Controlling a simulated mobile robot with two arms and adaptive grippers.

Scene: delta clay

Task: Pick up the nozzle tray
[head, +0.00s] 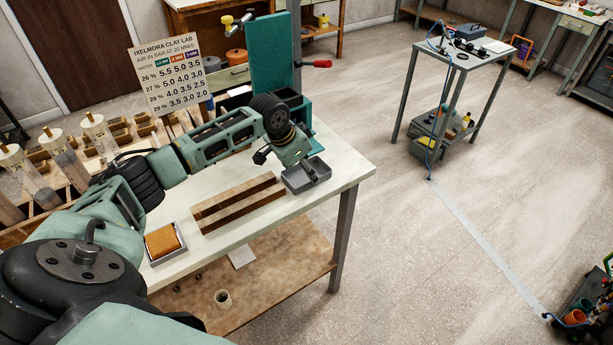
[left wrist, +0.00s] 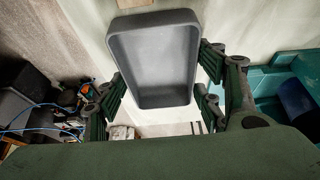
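The nozzle tray (head: 293,184) is a small shallow grey rectangular tray with rounded corners, at the right end of the white-topped table. In the left wrist view the tray (left wrist: 155,55) looks empty, upper middle and slightly skewed. My left gripper (head: 306,168) is over the tray, partly hiding it. In the wrist view the left gripper (left wrist: 161,82) has its fingers wide apart, one side left and one right of the tray's near part. They look close to its side walls; contact cannot be told. My right gripper is not in view.
Brown wooden bars (head: 238,203) and an orange sponge in a small tray (head: 180,254) share the tabletop (head: 205,265). A teal stand (head: 280,55) rises behind the gripper, near a printed sign (head: 170,73). Open floor (head: 430,260) lies right of the table.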

